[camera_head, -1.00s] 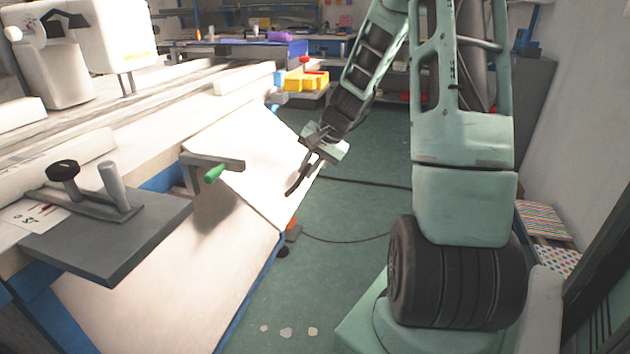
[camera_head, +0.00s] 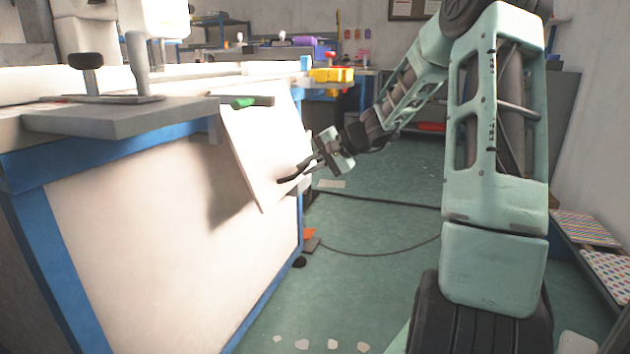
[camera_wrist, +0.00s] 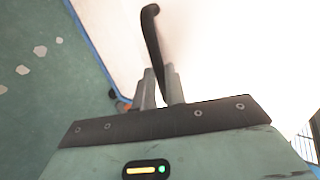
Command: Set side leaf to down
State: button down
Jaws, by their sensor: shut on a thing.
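The side leaf (camera_head: 262,150) is a pale board sloping down and outward from the table's side, its lower edge standing off the side panel. A shadow lies beneath it. A dark curved handle (camera_head: 290,177) is at its outer edge; it also shows in the wrist view (camera_wrist: 152,35), against the bright leaf. My gripper (camera_head: 314,162) is at this edge, shut on the handle. In the wrist view, its two grey fingers (camera_wrist: 159,90) close around the handle's near end. The exact contact is small and partly hidden by the fingers.
A bracket with a green grip (camera_head: 243,102) sits at the leaf's top edge. A grey plate (camera_head: 115,118) juts out from the table at left.

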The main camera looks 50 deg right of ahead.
aim_at(280, 178)
jog(key=shift+t+y, duration=0.3)
jog(key=shift+t, duration=0.4)
jog(key=b+x, duration=0.3)
jog(key=x, duration=0.1)
jog(key=f+b+x, duration=0.1)
jog(key=b+x, duration=0.2)
jog(key=x, duration=0.1)
jog(key=shift+s+d, duration=0.1)
jog(key=shift+s, duration=0.1)
jog(key=shift+b+x, duration=0.7)
jog(key=shift+x, duration=0.25)
jog(key=c, duration=1.5)
grip_release()
jog(key=shift+w+f, duration=0.1)
jog(key=shift+w, duration=0.05)
jog(key=shift+o, duration=0.2)
jog(key=shift+r, duration=0.25)
